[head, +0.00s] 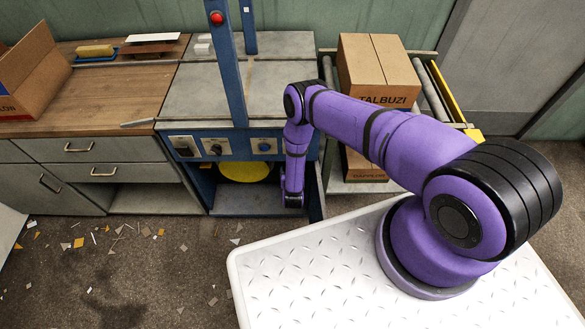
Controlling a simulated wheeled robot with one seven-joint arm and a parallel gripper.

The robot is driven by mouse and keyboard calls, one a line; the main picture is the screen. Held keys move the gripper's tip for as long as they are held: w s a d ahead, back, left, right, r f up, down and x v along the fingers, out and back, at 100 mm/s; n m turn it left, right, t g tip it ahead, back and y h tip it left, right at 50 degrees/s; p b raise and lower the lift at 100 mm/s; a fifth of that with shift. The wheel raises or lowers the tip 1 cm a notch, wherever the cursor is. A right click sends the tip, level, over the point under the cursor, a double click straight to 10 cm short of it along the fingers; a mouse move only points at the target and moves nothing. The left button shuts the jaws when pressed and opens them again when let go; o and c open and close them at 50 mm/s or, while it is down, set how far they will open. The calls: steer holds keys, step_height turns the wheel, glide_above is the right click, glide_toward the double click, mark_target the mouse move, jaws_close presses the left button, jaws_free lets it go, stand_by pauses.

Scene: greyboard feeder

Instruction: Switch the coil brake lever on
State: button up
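The blue feeder machine has a front panel (230,135) with three plated controls in a row. My purple arm reaches over from the right and bends down in front of the machine. Its dark end (293,200) hangs below and right of the panel, by the open lower bay. My gripper's fingers cannot be made out.
A blue post with a red button (216,18) rises from the machine's grey top (190,95). A yellow disc (245,170) sits in the lower bay. A wooden counter (100,95) stands left, a roller rack with cartons (375,75) right. Scraps litter the floor.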

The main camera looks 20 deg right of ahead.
steer(key=shift+x, duration=1.25)
steer(key=shift+c, duration=0.5)
steer(key=c, duration=1.2)
step_height(320, 180, down, 6)
steer(key=shift+s, duration=0.35)
steer(key=o, duration=1.3)
steer(key=shift+r, duration=0.1)
steer(key=v, duration=1)
steer(key=shift+s+a, duration=0.15)
steer(key=shift+s, duration=0.15)
